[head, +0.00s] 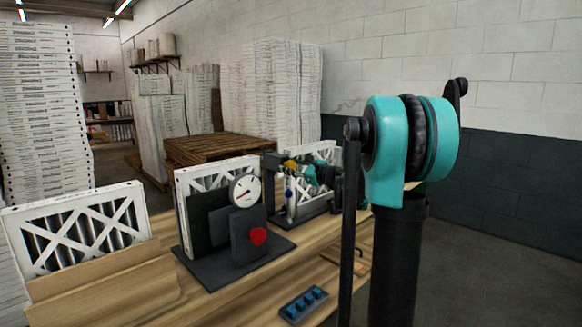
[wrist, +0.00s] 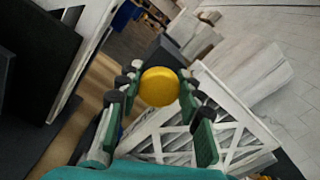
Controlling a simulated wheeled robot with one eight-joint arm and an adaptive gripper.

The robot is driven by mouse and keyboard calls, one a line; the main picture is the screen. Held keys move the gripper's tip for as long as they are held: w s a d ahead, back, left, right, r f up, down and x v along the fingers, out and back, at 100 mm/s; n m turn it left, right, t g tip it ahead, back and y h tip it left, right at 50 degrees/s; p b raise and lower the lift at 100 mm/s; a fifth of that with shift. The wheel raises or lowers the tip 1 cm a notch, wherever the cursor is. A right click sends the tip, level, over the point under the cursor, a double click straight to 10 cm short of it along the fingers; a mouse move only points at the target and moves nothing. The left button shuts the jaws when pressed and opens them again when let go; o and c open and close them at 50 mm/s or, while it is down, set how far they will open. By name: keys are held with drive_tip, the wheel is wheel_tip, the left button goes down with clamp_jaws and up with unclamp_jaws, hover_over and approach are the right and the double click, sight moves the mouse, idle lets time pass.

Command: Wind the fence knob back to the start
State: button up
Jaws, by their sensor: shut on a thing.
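The fence knob (wrist: 159,86) is a round yellow knob, seen in the wrist view between the two green-padded fingers of my gripper (wrist: 160,90). The fingers are shut on it from both sides. In the head view the knob (head: 289,165) is a small yellow spot on a dark fixture (head: 272,190) at the back of the bench, and my gripper (head: 300,170) reaches it from the right. A white-framed filter (wrist: 215,130) stands close behind the fingers in the wrist view. The knob's mounting is hidden, and I cannot tell its turn angle.
A dark stand with a dial gauge (head: 245,190) and a red button (head: 258,236) stands left of the fixture. A filter (head: 80,232) rests in a wooden holder at the left. A small tray with blue pieces (head: 304,304) lies at the bench front.

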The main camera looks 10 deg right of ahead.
drive_tip(key=n, duration=0.5)
drive_tip(key=shift+f+n, duration=0.1)
drive_tip(key=shift+n, duration=0.2)
drive_tip(key=n, duration=0.5)
drive_tip(key=shift+s+a+f, duration=0.1)
drive_tip(key=n, duration=0.5)
drive_tip(key=shift+f+n, duration=0.1)
drive_tip(key=shift+n, duration=0.3)
drive_tip(key=n, duration=0.5)
drive_tip(key=shift+f, duration=0.1)
drive_tip(key=n, duration=0.5)
drive_tip(key=shift+f, duration=0.1)
drive_tip(key=n, duration=0.5)
drive_tip(key=shift+d, duration=0.2)
drive_tip(key=n, duration=0.5)
drive_tip(key=shift+w+n, duration=0.2)
drive_tip(key=shift+n, duration=0.2)
drive_tip(key=shift+d+n, duration=0.1)
drive_tip(key=shift+n, duration=2.5)
